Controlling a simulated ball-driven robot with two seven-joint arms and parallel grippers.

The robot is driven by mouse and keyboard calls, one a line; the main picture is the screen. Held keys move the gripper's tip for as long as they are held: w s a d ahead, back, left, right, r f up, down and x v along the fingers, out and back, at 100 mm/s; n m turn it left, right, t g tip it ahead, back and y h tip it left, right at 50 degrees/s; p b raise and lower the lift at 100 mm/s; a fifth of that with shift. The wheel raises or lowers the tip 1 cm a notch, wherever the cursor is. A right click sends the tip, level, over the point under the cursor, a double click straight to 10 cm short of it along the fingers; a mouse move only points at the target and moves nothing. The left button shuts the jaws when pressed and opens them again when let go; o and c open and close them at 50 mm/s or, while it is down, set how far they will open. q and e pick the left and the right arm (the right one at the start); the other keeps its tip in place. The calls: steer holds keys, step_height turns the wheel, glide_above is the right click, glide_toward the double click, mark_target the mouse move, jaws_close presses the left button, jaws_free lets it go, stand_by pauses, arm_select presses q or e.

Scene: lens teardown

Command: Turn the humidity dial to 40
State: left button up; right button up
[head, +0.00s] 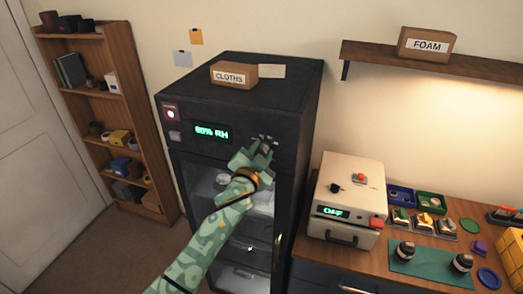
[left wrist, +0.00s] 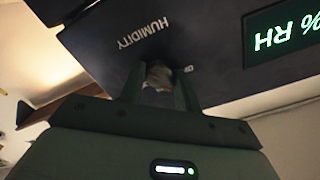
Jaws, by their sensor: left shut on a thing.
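The humidity dial (left wrist: 158,76) is on the upper front of the dark cabinet (head: 295,100), to the right of the green display (head: 212,131). The display reads what looks like 60% RH in the head view; in the left wrist view (left wrist: 285,28) it is upside down and partly cut off. My left gripper (head: 262,150) is at the dial, its two fingers shut on it from either side. The HUMIDITY label (left wrist: 143,33) is next to the dial. The fingers hide most of the dial and its pointer. My right gripper is in neither view.
A CLOTHS box (head: 234,75) sits on the cabinet. A white unit (head: 345,200) with an OFF display stands on the wooden bench at right, beside small trays and a green mat (head: 420,262). A bookshelf (head: 120,70) stands at left. The floor between is clear.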

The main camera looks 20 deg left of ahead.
arm_select(q)
steer(key=m+p, duration=0.1)
steer(key=m, duration=0.5)
steer(key=shift+m, duration=0.3)
steer(key=m+p, duration=0.1)
steer(key=m, duration=0.4)
steer(key=shift+r, duration=0.1)
steer(key=shift+m, duration=0.3)
steer(key=o, duration=0.9)
steer(key=s, duration=0.5)
steer(key=s+b, duration=0.1)
steer(key=s, duration=1)
steer(key=shift+s+a+b, duration=0.15)
steer(key=shift+a+b, duration=0.15)
steer(key=shift+b, duration=0.1)
